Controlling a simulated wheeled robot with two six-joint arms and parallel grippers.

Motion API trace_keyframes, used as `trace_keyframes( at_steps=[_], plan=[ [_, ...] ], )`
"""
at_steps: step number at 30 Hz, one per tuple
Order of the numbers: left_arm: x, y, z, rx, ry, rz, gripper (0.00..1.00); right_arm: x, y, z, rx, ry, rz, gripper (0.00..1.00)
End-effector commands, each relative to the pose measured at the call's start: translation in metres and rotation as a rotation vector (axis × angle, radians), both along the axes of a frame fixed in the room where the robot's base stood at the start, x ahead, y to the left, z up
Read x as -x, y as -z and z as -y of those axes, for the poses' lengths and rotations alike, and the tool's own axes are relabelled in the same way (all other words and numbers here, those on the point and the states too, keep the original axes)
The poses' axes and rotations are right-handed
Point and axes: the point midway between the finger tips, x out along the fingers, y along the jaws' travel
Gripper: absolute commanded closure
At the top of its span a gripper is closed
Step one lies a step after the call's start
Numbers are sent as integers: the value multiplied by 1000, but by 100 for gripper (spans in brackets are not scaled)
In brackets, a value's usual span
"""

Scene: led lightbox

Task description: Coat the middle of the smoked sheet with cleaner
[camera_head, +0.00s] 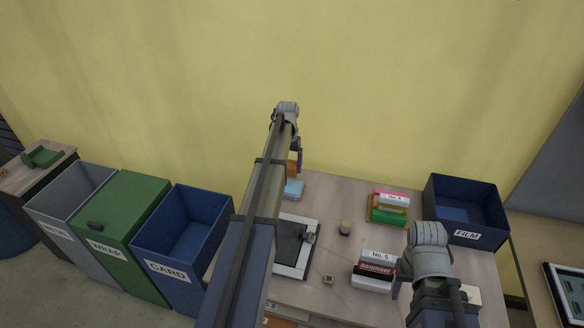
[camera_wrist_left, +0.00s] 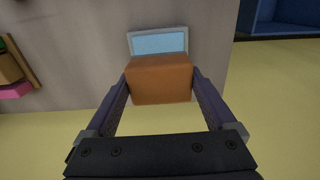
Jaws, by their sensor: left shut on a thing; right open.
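My left gripper (camera_wrist_left: 160,88) is shut on an orange block (camera_wrist_left: 160,80), whose sides touch both fingers. In the head view the orange block (camera_head: 293,168) shows beside my left arm. A shallow grey-rimmed tray with a light blue surface (camera_wrist_left: 159,43) lies just beyond the block; it also shows in the head view (camera_head: 292,188). I cannot tell whether block and tray touch. The dark smoked sheet (camera_head: 288,242) lies in a white frame (camera_head: 309,252), partly hidden by my left arm. My right gripper (camera_head: 397,289) is open over the right of the table, mostly hidden by its wrist.
A small cylinder (camera_head: 345,228) and a small box (camera_head: 328,279) stand right of the frame. Book stacks (camera_head: 388,207) (camera_head: 375,270) lie further right. A blue FILM bin (camera_head: 466,208) is back right. CARD (camera_head: 180,250), WRAP and METAL bins stand left.

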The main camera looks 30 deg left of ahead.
Motion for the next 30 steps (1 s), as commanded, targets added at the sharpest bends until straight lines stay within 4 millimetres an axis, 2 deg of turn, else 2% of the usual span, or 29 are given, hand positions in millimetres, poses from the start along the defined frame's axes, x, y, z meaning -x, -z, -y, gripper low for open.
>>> trace_keyframes(
  at_steps=[8,24,30],
  plan=[
    [0,9,1,0,0,0,55,0,9,0,0,0,0,50],
    [0,58,1,0,0,0,55,0,58,0,0,0,0,50],
    [0,61,1,0,0,0,55,0,61,0,0,0,0,50]
  ],
)
